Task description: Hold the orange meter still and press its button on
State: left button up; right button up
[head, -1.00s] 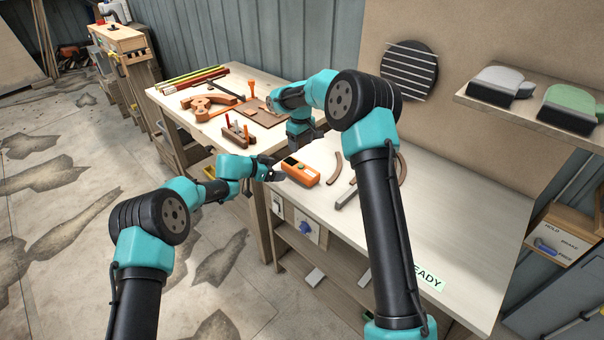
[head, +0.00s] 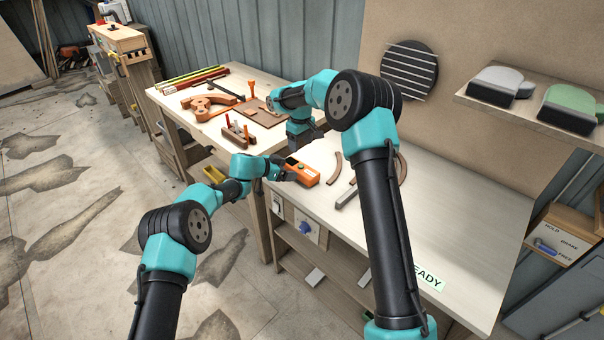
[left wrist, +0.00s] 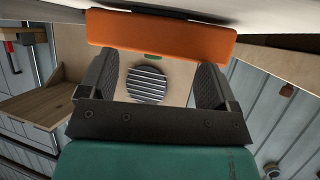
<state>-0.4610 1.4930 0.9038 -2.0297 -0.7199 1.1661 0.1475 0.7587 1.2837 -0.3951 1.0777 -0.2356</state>
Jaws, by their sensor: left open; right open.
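The orange meter (head: 308,176) lies on the near-left part of the pale workbench, its dark upper face partly visible in the head view. My left gripper (head: 289,172) is at the meter's left end and overlaps it there. In the left wrist view the meter (left wrist: 160,34) spans across the top, just beyond the two open fingers (left wrist: 158,78); nothing is clamped between them. I cannot tell whether the fingers touch it. My right gripper (head: 297,146) is open, pointing down behind the meter. The meter's button is not clearly visible.
Curved brown wooden strips (head: 336,170) and a grey bar (head: 346,197) lie right of the meter. The bench's right half is clear.

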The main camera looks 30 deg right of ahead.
aim_at(297, 170)
pick_arm(q)
jog(key=shift+x, duration=2.9)
jog(key=shift+s+f, duration=0.1)
grip_shut()
jog(key=c, duration=1.5)
grip_release()
jog(key=o, duration=1.5)
jog(key=shift+o, duration=0.2)
